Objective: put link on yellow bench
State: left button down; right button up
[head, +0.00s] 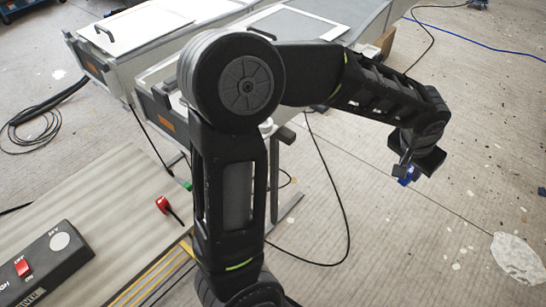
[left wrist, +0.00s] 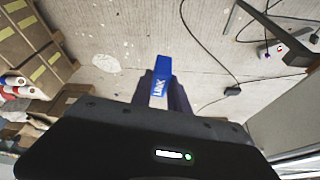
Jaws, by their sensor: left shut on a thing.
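The link is a small blue piece (left wrist: 161,66) with a white band that reads LINK, seen in the left wrist view. My left gripper (left wrist: 162,92) is shut on it, with one finger on each side. In the head view the gripper (head: 405,169) hangs in the air over the floor at the right, and only a bit of the blue link (head: 409,176) shows below it. A grey, ridged bench top (head: 105,205) with yellow strips along its edge lies at the lower left; I cannot tell whether it is the yellow bench. My right gripper is out of view.
A dark control box (head: 45,265) with a red switch lies on the ridged top. A red-ended connector (head: 163,204) lies near its edge. Grey cabinets (head: 120,65) stand at the back. Cables (head: 345,215) cross the floor. The floor at the right is mostly clear.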

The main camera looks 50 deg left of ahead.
aim_at(19, 238)
jog(key=k+j+z, duration=0.1)
jog(key=k, duration=0.4)
jog(key=u, duration=0.45)
jog(key=j+u, duration=0.15)
jog(key=u, duration=0.3)
jog(key=k+j+u, duration=0.1)
jog(key=u, duration=0.35)
jog(key=j+u, duration=0.1)
jog(key=u, duration=0.35)
jog(key=j+u, duration=0.1)
jog(key=u, duration=0.35)
